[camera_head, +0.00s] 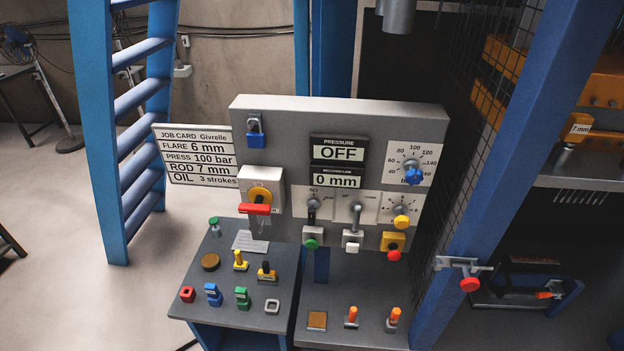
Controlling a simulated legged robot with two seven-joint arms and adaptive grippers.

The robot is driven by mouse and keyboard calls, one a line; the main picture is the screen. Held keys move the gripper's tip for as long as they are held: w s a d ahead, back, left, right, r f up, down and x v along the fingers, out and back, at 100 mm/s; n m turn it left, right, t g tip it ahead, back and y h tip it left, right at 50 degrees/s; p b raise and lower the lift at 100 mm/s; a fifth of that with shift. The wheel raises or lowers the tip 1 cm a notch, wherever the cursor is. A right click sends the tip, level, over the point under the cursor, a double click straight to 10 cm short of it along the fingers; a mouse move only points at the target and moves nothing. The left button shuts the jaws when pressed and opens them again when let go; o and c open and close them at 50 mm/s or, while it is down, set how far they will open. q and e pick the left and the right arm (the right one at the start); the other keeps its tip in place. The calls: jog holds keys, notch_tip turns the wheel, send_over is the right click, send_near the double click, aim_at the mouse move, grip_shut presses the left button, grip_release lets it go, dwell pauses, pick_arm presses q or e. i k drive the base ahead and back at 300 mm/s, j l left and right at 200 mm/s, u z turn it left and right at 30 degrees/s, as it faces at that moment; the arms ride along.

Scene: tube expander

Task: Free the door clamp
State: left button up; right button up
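What looks like the door clamp (457,265) sits low on the slanted blue post at the right, beside the mesh door (487,70). It is a grey metal bracket lying across the post, with a red knob (469,284) at its lower right. I cannot tell from this view how tightly it holds. Neither of my grippers is in view.
A grey control panel (285,115) stands in the middle, with a blue padlock (256,139), a red-handled switch (257,206) and several knobs. Its display (338,150) reads OFF. Small coloured parts rest on the desk (215,260). A blue ladder (140,95) stands left.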

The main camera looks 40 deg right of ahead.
aim_at(545, 294)
jog(key=z, duration=3.3)
jog(key=i+l+u, duration=0.1)
jog(key=i+l, duration=0.2)
jog(key=i+l+u, duration=0.1)
jog(key=i+l, duration=0.2)
jog(key=l, duration=0.2)
jog(key=i+l+u, duration=0.1)
jog(key=i+l, duration=0.15)
jog(key=l, duration=0.2)
